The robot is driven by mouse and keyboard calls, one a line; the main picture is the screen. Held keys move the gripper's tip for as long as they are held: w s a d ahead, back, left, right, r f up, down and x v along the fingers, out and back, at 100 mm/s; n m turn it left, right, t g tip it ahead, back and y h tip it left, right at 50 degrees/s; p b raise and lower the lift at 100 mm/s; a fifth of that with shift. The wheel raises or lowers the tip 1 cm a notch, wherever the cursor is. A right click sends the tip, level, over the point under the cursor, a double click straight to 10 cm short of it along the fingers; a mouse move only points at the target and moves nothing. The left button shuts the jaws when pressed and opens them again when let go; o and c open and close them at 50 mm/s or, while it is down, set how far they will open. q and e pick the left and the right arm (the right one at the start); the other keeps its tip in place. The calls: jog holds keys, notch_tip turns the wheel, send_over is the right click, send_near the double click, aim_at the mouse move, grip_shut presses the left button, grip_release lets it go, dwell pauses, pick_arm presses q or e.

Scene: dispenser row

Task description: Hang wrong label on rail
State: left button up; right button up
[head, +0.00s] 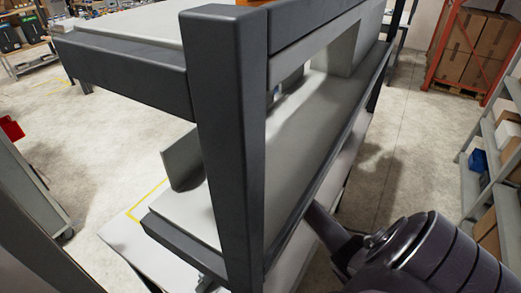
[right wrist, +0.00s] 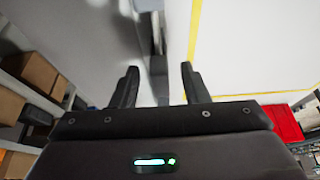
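I cannot make out a label in either view, and I cannot tell which part is the label rail. A dark grey rack frame (head: 232,130) with pale shelves fills the middle of the head view. My right arm comes in from the lower right and passes behind the rack's edge, which hides its end there. A white surface with a yellow line (right wrist: 255,45) lies beyond the right finger. My left gripper does not show clearly in the head view.
Right of the rack, a shelf unit (head: 480,160) holds boxes. An orange-red rack with cardboard boxes (head: 465,50) stands at the back right. A red object (right wrist: 287,122) shows at right in the wrist view. Pale floor (head: 85,125) is open on the left.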

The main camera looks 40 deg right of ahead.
jog(key=shift+r, duration=0.1)
jog(key=shift+a+r, duration=0.2)
jog(key=shift+r, duration=0.1)
jog(key=v, duration=0.4)
jog(key=shift+s+a+b, duration=0.15)
jog(key=shift+a+b, duration=0.2)
jog(key=shift+a, duration=0.05)
jog(key=s+a+b, duration=0.1)
jog(key=a, duration=0.2)
jog(key=s+a+b, duration=0.1)
jog(key=a+b, duration=0.1)
jog(key=a, duration=0.1)
jog(key=s+a+b, duration=0.1)
jog(key=a, duration=0.2)
jog(key=shift+a+f+b, duration=0.1)
jog(key=shift+a+b, duration=0.2)
jog(key=shift+a, duration=0.05)
jog(key=shift+s+a, duration=0.1)
jog(key=shift+a, duration=0.4)
